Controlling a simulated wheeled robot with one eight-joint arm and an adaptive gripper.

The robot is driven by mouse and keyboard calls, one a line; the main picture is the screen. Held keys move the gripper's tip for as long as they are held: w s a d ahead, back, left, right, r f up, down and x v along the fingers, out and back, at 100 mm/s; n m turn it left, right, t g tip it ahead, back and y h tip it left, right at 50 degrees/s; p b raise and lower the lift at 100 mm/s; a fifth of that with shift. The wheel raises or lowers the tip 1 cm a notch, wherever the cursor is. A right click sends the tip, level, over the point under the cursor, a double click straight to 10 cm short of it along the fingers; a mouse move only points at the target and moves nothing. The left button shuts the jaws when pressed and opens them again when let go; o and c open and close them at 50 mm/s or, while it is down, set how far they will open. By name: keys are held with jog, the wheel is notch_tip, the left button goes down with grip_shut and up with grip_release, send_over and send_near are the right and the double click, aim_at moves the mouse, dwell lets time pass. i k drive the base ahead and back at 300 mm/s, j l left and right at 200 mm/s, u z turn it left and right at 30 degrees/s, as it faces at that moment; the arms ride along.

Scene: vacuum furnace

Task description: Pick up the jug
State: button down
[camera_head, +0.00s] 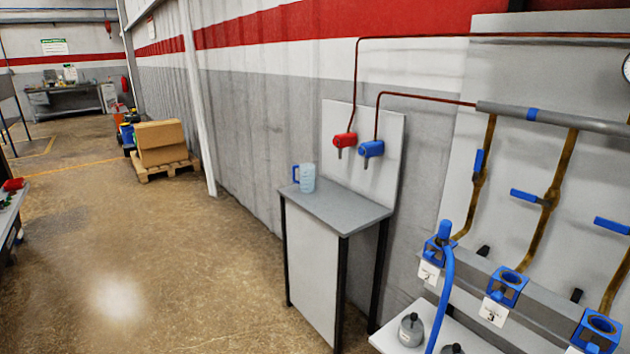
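The jug (307,178) is light blue and translucent, with a darker blue handle on its left side. It stands upright near the left end of a small grey-topped table (340,212) against the wall. Nothing is touching the jug. My gripper does not show in the head view.
A red tap (344,140) and a blue tap (371,149) are mounted on a panel behind the table. Pipes with blue-handled valves and a shelf with blue fittings (508,288) stand at the right. A carton (160,142) sits on a pallet farther back. The floor left of the table is clear.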

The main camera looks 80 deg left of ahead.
aim_at(306, 182)
jog(key=u, duration=3)
jog(key=i+j+z, duration=0.1)
jog(key=i+j, duration=0.2)
jog(key=i, duration=0.25)
jog(key=i+j+z, duration=0.1)
jog(key=i+j, duration=0.3)
jog(key=i+j+z, duration=0.1)
jog(key=i+j, duration=0.3)
jog(key=i, duration=0.25)
